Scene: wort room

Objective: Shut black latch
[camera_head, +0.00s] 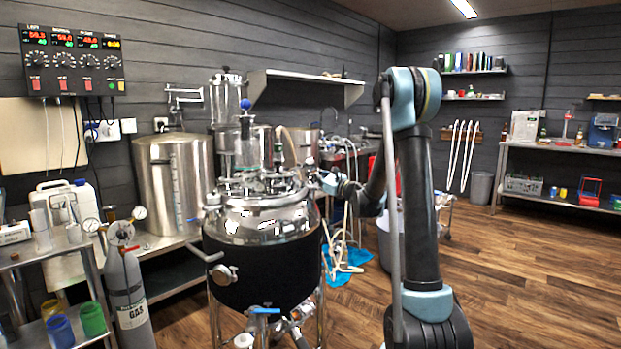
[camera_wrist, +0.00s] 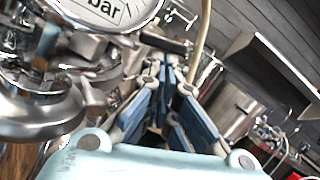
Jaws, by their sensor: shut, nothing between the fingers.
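The steel vessel with a black jacket (camera_head: 262,262) stands in the middle of the head view, its lid crowded with clamps and fittings. My gripper (camera_head: 328,182) is at the right side of that lid. In the wrist view my gripper (camera_wrist: 167,78) has its blue-padded fingers together, with nothing seen between them. A dark bar (camera_wrist: 165,41) lies just beyond the fingertips; I cannot tell whether it is the black latch or whether they touch. In the head view the latch is too small to make out.
A pressure gauge marked bar (camera_wrist: 108,8) is close at the upper left of the wrist view, above steel fittings. A tall steel pot (camera_head: 172,185) and a gas cylinder (camera_head: 128,290) stand left of the vessel. The wooden floor (camera_head: 530,270) at right is clear.

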